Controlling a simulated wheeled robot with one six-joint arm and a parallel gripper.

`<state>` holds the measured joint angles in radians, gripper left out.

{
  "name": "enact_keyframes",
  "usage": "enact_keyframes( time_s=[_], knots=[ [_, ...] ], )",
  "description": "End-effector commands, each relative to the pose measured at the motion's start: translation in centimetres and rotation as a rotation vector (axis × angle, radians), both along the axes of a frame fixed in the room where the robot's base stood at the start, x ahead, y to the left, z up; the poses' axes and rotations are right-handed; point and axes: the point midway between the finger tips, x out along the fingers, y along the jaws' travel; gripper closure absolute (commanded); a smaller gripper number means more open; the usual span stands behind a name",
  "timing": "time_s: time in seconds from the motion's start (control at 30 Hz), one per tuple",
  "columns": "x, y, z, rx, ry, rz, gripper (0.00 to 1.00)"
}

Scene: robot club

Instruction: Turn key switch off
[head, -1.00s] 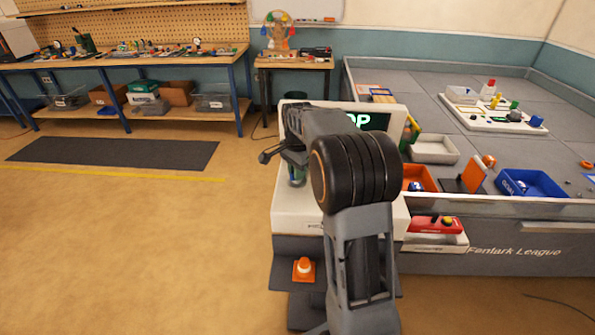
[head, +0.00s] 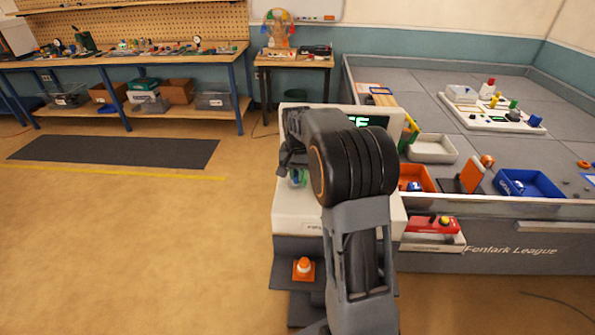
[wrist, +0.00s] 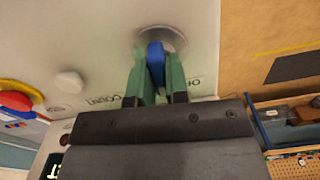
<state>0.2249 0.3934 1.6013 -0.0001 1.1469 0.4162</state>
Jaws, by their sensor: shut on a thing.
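The key switch has a blue key (wrist: 156,60) in a round metal plate (wrist: 176,38) on a pale panel. In the wrist view, the green fingers of my gripper (wrist: 158,74) are shut on the blue key from both sides. In the head view, my gripper (head: 297,178) is over the front of a white console (head: 295,215), and my arm hides most of it and the key. The console's dark display (head: 374,121) shows green letters, partly covered by my arm. Dark lettering on the panel is partly cut off by the fingers.
A white knob (wrist: 68,82) and a red button (wrist: 14,103) with a yellow ring are on the panel beside the switch. The grey field table (head: 560,180) with an orange bin (head: 414,180) and a blue bin (head: 528,184) stands right. Floor at left is open.

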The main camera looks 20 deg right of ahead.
Motion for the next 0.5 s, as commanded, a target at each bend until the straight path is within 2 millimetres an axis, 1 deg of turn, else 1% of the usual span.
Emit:
enact_keyframes(
  time_s=[0.5],
  knots=[
    [0.00,-0.01,0.13,0.000,0.000,0.486,1.00]
  ],
)
